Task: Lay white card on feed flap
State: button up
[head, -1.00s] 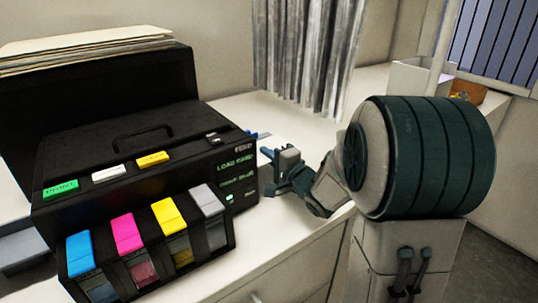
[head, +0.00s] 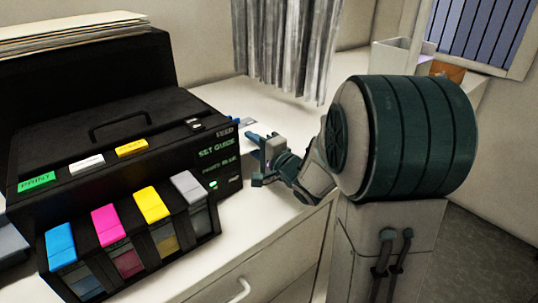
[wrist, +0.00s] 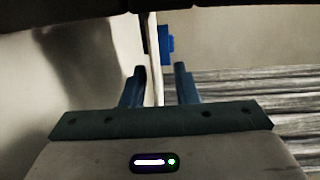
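A thin white sheet (head: 246,123), which looks like the white card on the feed flap, juts from the right side of the black printer (head: 100,130). The card and flap cannot be told apart here. A blue guide (head: 229,121) shows beside it. My gripper (head: 254,139) is close to that side of the printer. In the wrist view its two fingers (wrist: 160,72) are apart. A thin pale strip (wrist: 156,88), seen edge-on, stands between them with gaps on both sides. The blue guide (wrist: 167,44) is just beyond the fingertips.
Blue, magenta, yellow and grey cartridges (head: 122,240) line the printer's front. Green, white and yellow buttons (head: 86,162) are on top. Grey curtains (head: 285,45) hang behind. The white counter (head: 270,215) is clear in front.

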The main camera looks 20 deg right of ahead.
jog(key=b+v, duration=0.2)
jog(key=v, duration=0.8)
jog(key=shift+s+d+f, duration=0.15)
jog(key=shift+s+f, duration=0.05)
jog(key=shift+s, duration=0.2)
jog(key=shift+r+b+v, duration=0.2)
jog(key=shift+b+v, duration=0.7)
jog(key=shift+b, duration=0.25)
